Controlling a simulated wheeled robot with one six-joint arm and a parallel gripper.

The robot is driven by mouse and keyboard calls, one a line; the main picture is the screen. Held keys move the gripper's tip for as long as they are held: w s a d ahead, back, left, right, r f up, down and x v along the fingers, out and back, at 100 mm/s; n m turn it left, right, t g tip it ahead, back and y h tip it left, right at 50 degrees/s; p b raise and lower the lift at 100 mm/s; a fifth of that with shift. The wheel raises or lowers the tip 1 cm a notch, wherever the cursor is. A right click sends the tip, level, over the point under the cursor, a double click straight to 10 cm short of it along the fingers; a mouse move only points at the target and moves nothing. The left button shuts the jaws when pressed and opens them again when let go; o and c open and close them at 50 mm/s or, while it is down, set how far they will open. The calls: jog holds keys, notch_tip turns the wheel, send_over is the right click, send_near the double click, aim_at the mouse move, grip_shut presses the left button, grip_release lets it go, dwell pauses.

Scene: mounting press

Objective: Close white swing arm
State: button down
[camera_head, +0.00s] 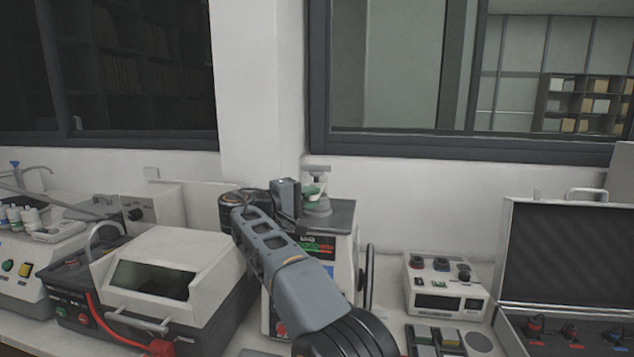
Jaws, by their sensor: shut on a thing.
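The mounting press (345,222) stands in the middle of the bench, a white body with a grey top plate and a small display. On its top is the white swing arm (316,172), with a pale T-shaped top, a green band and a grey round base below. My arm reaches up across the front of the press. My gripper (291,193) is at the left of the swing arm, at the height of its green band, and is shut on it. The fingertips and the exact contact are mostly hidden by the dark gripper body and wrist.
A white lidded machine (195,245) with a front handle and red hose stands close on the left. A small white control box (445,285) is at the right, beside an open case (508,240). A wall and window lie behind. Free bench room is scarce.

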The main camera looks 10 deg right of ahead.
jog(key=shift+a+r, duration=0.15)
dwell(0.4)
jog(key=c, duration=1.3)
grip_release()
jog(key=shift+a, duration=0.15)
jog(key=shift+o, duration=1.1)
jog(key=p+v, duration=0.1)
jog(key=v, duration=1.2)
jog(key=shift+a+f+p, duration=0.2)
jog(key=shift+a+p, duration=0.15)
jog(key=shift+p, duration=0.05)
